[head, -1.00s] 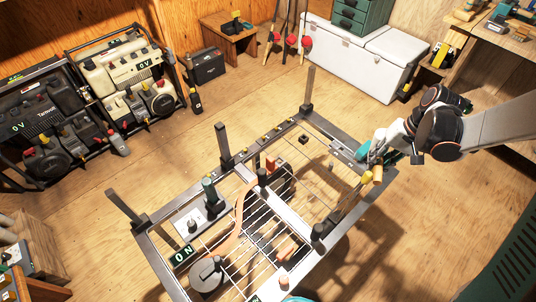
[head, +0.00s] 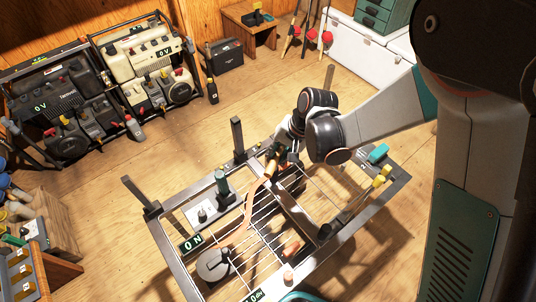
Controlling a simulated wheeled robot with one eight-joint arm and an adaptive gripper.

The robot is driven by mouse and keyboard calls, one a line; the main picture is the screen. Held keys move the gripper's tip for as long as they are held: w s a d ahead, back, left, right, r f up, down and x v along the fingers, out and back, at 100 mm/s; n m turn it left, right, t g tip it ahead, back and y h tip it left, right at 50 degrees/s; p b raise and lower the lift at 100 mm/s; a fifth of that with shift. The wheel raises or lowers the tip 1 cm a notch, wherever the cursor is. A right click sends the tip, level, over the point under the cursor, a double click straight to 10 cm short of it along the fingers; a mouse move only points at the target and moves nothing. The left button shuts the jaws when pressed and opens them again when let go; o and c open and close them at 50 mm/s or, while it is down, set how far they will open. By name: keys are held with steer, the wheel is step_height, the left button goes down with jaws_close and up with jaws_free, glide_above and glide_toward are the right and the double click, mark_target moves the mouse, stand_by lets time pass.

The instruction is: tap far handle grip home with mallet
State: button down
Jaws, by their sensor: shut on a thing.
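My gripper (head: 278,156) is in the head view over the far middle part of the metal frame. It is shut on what looks like the mallet, whose tan wooden part (head: 271,168) shows below and left of the fingers. My wrist hides the rest of it. An upright dark green grip (head: 222,182) stands on a light plate at the left of the frame, left of and apart from the mallet. I cannot tell for sure that it is the far handle grip. A teal block (head: 378,153) lies on the frame's right side.
The metal frame (head: 384,199) has upright dark posts (head: 238,138) at its edges and a wire grid. Floor around is mostly clear.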

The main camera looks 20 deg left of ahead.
steer(key=shift+s+a+f+b, duration=0.25)
steer(key=shift+a+f+b, duration=0.15)
steer(key=shift+f, duration=0.35)
steer(key=shift+s+a+f+b, duration=0.35)
steer(key=shift+f+b, duration=0.1)
steer(key=shift+f, duration=0.35)
steer(key=shift+s+a+f+b, duration=0.2)
steer(key=shift+a+f+b, duration=0.2)
steer(key=shift+f, duration=0.35)
step_height(320, 180, down, 5)
steer(key=b, duration=0.4)
step_height(320, 180, up, 5)
steer(key=p, duration=0.2)
steer(key=shift+f+p, duration=0.15)
steer(key=shift+p, duration=0.15)
steer(key=shift+s+f+h, duration=0.1)
steer(key=shift+f+h, duration=0.2)
steer(key=shift+h, duration=0.2)
